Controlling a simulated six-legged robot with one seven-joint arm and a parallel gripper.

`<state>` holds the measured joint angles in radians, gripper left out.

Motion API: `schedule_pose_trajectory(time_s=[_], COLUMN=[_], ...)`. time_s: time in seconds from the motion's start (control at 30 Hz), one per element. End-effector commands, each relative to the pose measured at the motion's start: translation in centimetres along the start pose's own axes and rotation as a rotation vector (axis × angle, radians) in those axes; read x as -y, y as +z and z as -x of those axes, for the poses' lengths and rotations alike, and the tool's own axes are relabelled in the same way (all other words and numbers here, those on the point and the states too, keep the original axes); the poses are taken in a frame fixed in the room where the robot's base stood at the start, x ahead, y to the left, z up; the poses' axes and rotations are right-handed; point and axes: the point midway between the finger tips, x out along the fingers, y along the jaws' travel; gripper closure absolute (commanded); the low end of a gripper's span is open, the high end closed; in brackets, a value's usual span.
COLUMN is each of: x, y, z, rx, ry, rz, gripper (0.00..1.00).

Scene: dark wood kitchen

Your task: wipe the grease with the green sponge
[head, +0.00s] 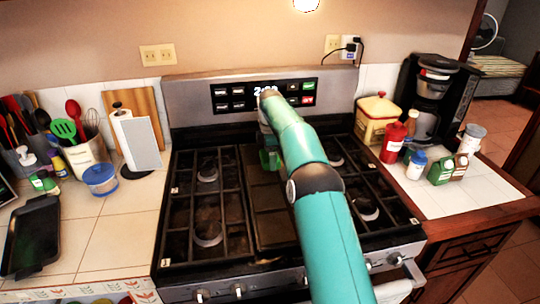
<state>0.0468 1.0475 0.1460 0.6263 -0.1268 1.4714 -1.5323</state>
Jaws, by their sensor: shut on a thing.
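My teal arm reaches forward over the stove (215,180), and my gripper (267,146) is at the back middle of the cooktop. Something green, apparently the green sponge (268,160), shows at its tip, and my gripper is shut on it. My arm hides much of the jaws and part of the sponge. The sponge is over the dark middle plate (265,205); I cannot tell whether it touches the plate. I cannot make out any grease clearly.
Black grates with burners (208,232) flank the plate. The stove's back panel (262,93) rises behind my gripper. On the left counter stand utensils, a paper towel roll (140,143) and a black tray (33,236). Bottles and a coffee maker (432,95) stand on the right.

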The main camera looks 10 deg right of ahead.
Motion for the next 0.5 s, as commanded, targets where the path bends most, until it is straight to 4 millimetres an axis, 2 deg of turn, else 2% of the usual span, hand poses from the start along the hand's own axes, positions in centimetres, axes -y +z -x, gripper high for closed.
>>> schedule_pose_trajectory(time_s=[0.5], x=[0.03], y=[0.0], z=[-0.5], rx=[0.0], ry=[-0.001], rz=[0.0], gripper=[0.37])
